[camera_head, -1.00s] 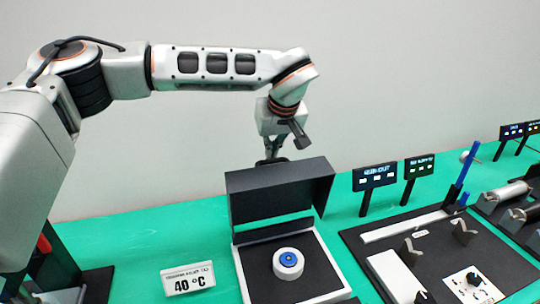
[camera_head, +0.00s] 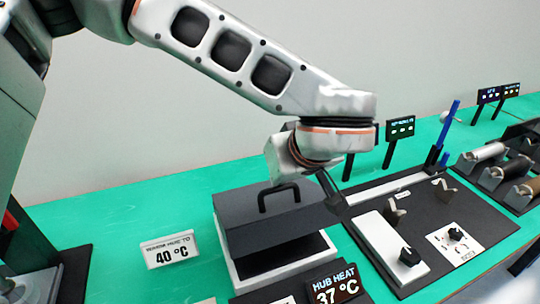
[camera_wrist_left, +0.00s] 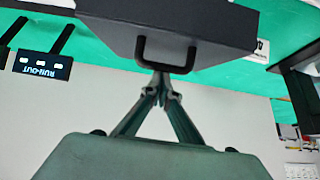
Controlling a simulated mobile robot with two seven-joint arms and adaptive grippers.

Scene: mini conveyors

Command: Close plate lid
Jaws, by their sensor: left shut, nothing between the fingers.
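The dark plate lid (camera_head: 255,212) is tipped forward over the warming plate's box, with its black loop handle (camera_head: 279,197) facing up. In the head view, my left wrist mostly hides the gripper, to the right of the lid. My right gripper is out of view.
A "40 °C" sign (camera_head: 170,251) stands left of the box and a "37 °C" display (camera_head: 335,287) in front. A dark panel with a knob (camera_head: 409,257) and brackets lies to the right. Small displays (camera_head: 400,128) stand behind it.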

